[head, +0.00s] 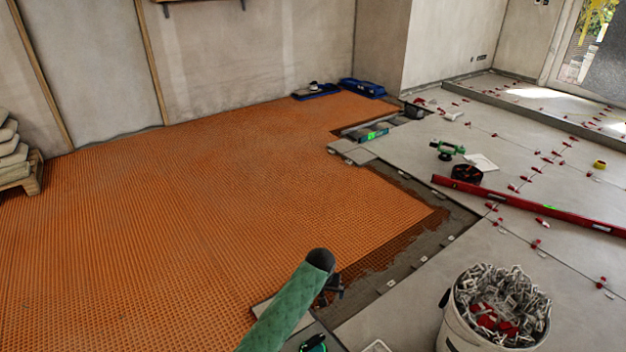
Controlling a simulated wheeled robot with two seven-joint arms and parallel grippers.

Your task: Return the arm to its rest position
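One arm of mine, in a green padded sleeve, rises from the bottom centre of the head view, leaning right to a dark rounded end. I take it for my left arm, as it slants in from the lower left. A small dark part just beyond it looks like my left gripper (332,289), partly hidden behind the sleeve. Its fingers are too small and dark to tell open from shut, and I see nothing clearly held. It appears over the edge between the orange mat (200,200) and the grey tiles (400,322). My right gripper is out of view.
A white bucket (455,325) full of grey clips and red pieces stands at lower right. A long red level (530,205) lies on the tiles, with a black bowl (466,173), green tool (446,149) and scattered red wedges nearby. Stacked bags (12,150) sit far left.

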